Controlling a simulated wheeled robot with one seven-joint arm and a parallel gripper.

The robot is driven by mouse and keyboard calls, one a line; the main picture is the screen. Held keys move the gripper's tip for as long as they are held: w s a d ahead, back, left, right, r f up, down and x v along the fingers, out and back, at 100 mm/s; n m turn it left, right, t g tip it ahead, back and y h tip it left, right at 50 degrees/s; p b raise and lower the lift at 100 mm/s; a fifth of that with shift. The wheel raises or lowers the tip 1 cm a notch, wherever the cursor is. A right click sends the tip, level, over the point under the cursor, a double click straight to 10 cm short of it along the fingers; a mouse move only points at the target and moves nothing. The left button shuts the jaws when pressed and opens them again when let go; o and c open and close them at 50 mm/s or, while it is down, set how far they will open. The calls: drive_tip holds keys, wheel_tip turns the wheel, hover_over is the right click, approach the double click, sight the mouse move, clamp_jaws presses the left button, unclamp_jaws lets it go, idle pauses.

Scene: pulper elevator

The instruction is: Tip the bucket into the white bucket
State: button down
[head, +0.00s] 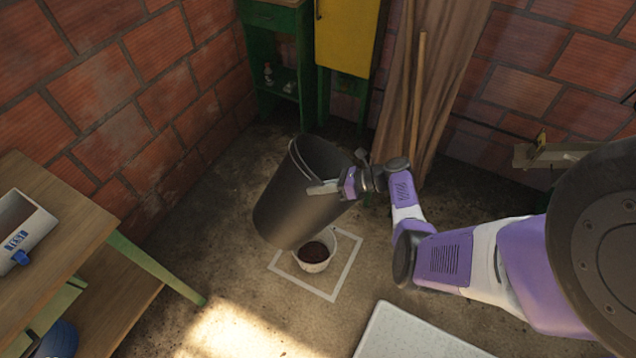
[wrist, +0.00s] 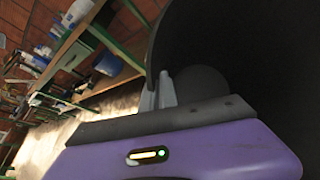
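The dark grey bucket (head: 295,205) hangs in the air in the head view, leaning, with a thin wire handle near its upper end. The white bucket (head: 328,262) stands upright on the floor just below and right of the dark bucket's lower end, partly hidden by it. Dark brown material shows inside the white bucket. My gripper (head: 326,187) is at the dark bucket's right side and appears shut on it. In the wrist view, the grey fingers (wrist: 158,96) are against the dark bucket (wrist: 235,60), which fills the right side. The dark bucket's contents cannot be made out.
A white square outline (head: 333,297) surrounds the white bucket on the floor. A wooden table (head: 75,235) is at left, a green cabinet (head: 275,18) and yellow cabinet (head: 346,35) behind. Planks (head: 435,80) lean on the wall. A pale slab (head: 415,335) lies in front.

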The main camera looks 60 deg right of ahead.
drive_tip(key=g+h+p, duration=0.1)
drive_tip(key=p, duration=0.1)
drive_tip(key=n+g+h+p, duration=0.1)
drive_tip(key=p, duration=0.1)
drive_tip(key=g+h+p, duration=0.1)
drive_tip(key=p, duration=0.2)
drive_tip(key=shift+w+a, duration=0.3)
drive_tip(key=shift+a, duration=0.05)
drive_tip(key=shift+f+n+g+b, duration=0.3)
drive_tip(key=shift+f+g+b, duration=0.1)
drive_tip(key=shift+f+b, duration=0.1)
drive_tip(key=shift+h, duration=0.4)
drive_tip(key=shift+s+d+r+n+g+h, duration=0.15)
drive_tip(key=shift+r+n+g+h, duration=0.25)
drive_tip(key=shift+r+g+h, duration=0.7)
drive_tip(key=shift+r+t, duration=0.25)
drive_tip(key=shift+t, duration=0.05)
